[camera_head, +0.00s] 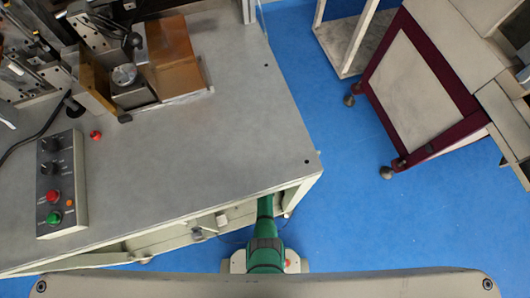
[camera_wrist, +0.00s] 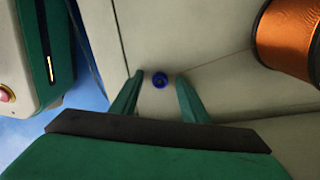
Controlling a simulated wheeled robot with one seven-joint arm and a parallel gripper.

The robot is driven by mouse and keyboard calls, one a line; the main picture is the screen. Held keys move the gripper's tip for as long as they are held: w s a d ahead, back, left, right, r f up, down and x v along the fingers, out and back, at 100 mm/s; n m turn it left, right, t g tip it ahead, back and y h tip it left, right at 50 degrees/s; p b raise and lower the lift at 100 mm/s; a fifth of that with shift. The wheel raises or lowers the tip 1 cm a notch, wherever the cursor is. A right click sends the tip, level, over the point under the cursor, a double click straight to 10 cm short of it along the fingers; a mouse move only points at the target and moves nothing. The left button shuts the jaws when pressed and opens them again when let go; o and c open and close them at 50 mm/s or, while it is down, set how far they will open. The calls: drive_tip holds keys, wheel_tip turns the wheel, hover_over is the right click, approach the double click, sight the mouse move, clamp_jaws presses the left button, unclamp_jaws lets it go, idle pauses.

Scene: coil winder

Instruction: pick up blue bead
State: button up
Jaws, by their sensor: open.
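The blue bead (camera_wrist: 159,80) is small and round with a dark centre. In the wrist view it lies on a pale beige surface (camera_wrist: 200,40), and it does not show in the head view. My gripper (camera_wrist: 160,90) is open, with its two green fingers spread. In the picture the bead appears between and just beyond the fingertips, with visible gaps on both sides. I cannot tell how far the fingers are above the surface.
A copper wire spool (camera_wrist: 290,42) stands right of the bead. In the head view, a grey table (camera_head: 235,110) carries a control box (camera_head: 61,185) and machinery. A maroon-framed cabinet (camera_head: 415,90) stands at right on the blue floor (camera_head: 340,150), which has free room.

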clamp_jaws()
drive_tip(key=shift+r, duration=0.1)
drive_tip(key=shift+r, duration=0.65)
drive_tip(key=s+d+r, duration=0.3)
drive_tip(key=s+r, duration=0.8)
drive_tip(key=s, duration=0.2)
drive_tip(key=shift+s+r, duration=0.25)
drive_tip(key=shift+s, duration=0.1)
